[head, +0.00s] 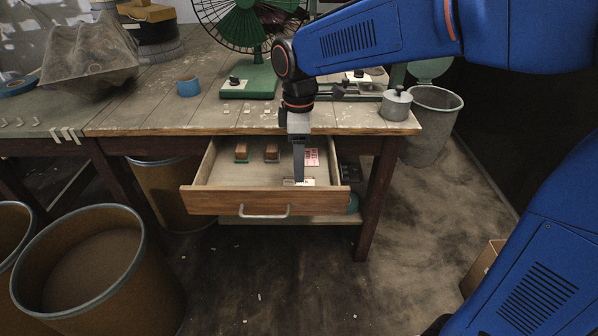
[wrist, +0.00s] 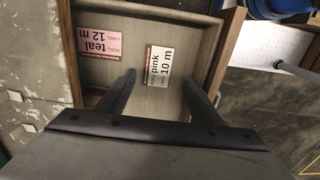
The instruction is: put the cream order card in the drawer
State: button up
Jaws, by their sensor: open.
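The cream order card (wrist: 157,66), reading "pink 10 m", lies on the floor of the open drawer (head: 262,203). It also shows in the head view (head: 308,182) near the drawer's front right. My gripper (wrist: 158,78) is open and reaches down into the drawer in the head view (head: 299,178). In the wrist view the card lies between and just beyond the fingertips, with no finger seen gripping it. A pink card (wrist: 101,42), reading "teal 12 m", lies beside it in the drawer and shows in the head view (head: 312,157).
Two wooden blocks (head: 241,152) with green bases sit at the drawer's back. The bench top (head: 160,115) above holds a green fan (head: 250,76), a blue tape roll (head: 188,86) and a lidded metal pot (head: 396,104). Large bins (head: 95,265) stand at left. The drawer's front middle is clear.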

notch_tip(320, 180, up, 6)
jog(key=r, duration=0.1)
jog(key=s+d+m+t, duration=0.1)
jog(key=s+d+m, duration=0.3)
jog(key=d, duration=0.6)
jog(key=s+d+f+m+t, duration=0.2)
jog(key=s+d+f+m, duration=0.1)
jog(key=s+d+m, duration=0.3)
jog(key=s+d+f+m+t, duration=0.2)
jog(key=s+d+f+m, duration=0.2)
jog(key=s+d+m, duration=0.3)
jog(key=s+d, duration=0.3)
jog(key=d, duration=0.1)
jog(key=shift+s+m, duration=0.15)
jog(key=shift+m, duration=0.15)
